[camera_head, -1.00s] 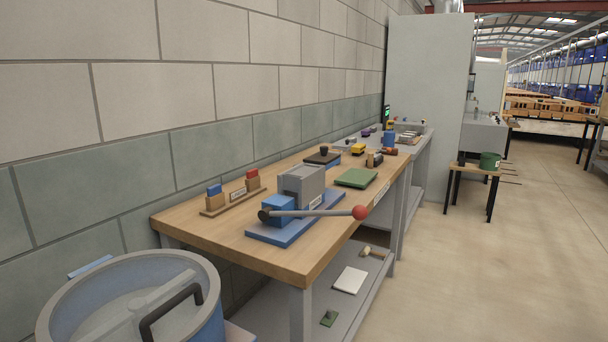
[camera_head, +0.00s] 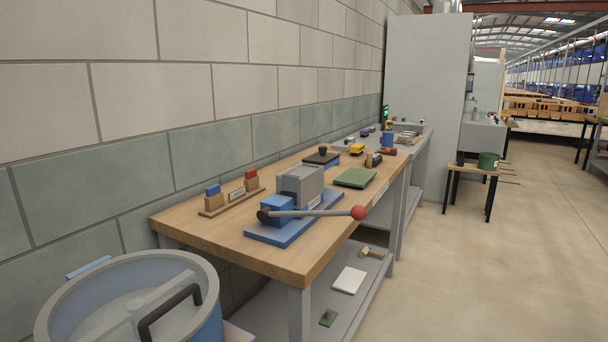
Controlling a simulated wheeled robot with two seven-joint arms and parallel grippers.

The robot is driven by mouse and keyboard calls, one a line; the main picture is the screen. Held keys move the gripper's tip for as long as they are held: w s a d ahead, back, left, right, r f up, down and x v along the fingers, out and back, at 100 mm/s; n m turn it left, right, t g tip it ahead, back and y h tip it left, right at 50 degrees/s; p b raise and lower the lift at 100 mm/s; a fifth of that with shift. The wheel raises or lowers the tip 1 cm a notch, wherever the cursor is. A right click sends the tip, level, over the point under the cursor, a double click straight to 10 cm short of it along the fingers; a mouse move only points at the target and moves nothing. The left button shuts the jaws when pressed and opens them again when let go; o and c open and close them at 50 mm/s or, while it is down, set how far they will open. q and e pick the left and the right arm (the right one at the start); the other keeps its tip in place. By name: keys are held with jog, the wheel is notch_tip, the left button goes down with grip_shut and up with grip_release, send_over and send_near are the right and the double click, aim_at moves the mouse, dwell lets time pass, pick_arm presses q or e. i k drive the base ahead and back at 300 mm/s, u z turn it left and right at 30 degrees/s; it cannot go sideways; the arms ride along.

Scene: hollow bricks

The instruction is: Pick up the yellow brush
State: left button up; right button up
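A small yellow thing (camera_head: 357,149) with a dark underside lies toward the far end of the wooden workbench (camera_head: 285,256). It may be the yellow brush, but it is too small here to tell. Neither of my grippers is in view.
On the bench stand a blue and grey lever press (camera_head: 299,186) with a red-knobbed handle, a green plate (camera_head: 355,178) and a rack of two stamps (camera_head: 231,196). A round blue tub (camera_head: 212,325) is at the front left. Open floor (camera_head: 450,270) lies to the right.

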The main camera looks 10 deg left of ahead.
aim_at(356, 150)
jog(key=k, duration=0.3)
jog(key=z, duration=0.75)
jog(key=i, duration=7.25)
jog(key=u, duration=4.75)
